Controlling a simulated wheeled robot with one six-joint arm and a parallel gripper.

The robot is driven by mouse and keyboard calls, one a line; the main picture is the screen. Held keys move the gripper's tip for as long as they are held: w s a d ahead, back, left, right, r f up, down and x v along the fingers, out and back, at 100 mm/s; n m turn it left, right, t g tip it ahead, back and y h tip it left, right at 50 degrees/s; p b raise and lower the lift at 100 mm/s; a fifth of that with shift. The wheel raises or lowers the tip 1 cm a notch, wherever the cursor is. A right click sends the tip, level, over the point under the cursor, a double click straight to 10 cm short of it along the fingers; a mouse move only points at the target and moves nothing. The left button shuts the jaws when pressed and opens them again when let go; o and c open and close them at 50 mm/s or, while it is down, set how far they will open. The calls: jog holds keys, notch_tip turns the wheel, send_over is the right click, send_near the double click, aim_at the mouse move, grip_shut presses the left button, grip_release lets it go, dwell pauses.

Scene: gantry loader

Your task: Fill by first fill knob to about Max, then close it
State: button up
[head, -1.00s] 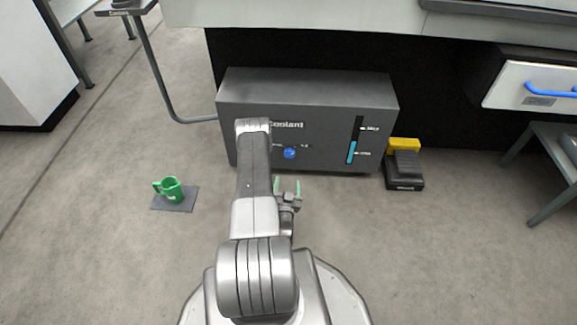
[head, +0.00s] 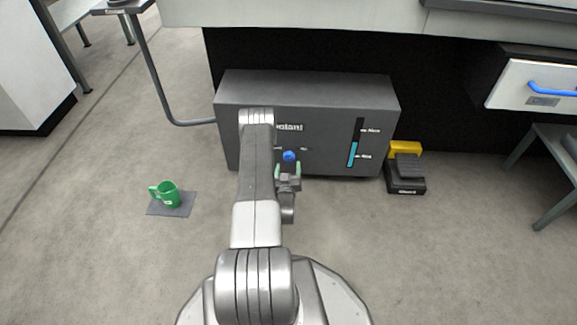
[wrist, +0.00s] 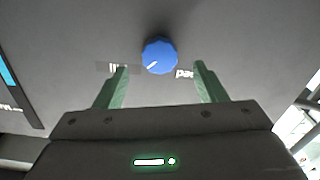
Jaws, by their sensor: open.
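The blue fill knob (head: 289,156) sits on the front of the dark grey Coolant box (head: 330,96). In the wrist view the knob (wrist: 159,55) shows a white pointer line toward its lower left. My gripper (head: 287,168) is open, its green fingers just below the knob in the head view. In the wrist view the fingers (wrist: 162,72) stand to either side of the knob, apart from it. The level gauge (head: 356,140) shows cyan fluid from the bottom to a little above the lower mark, well under the upper mark.
A pedal with a yellow part (head: 404,149) lies right of the box. A drawer with a blue handle (head: 551,89) is at right. Open floor surrounds my base.

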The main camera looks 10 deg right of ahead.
aim_at(289, 158)
jog(key=shift+b+x, duration=0.35)
jog(key=shift+x, duration=1.35)
jog(key=c, duration=1)
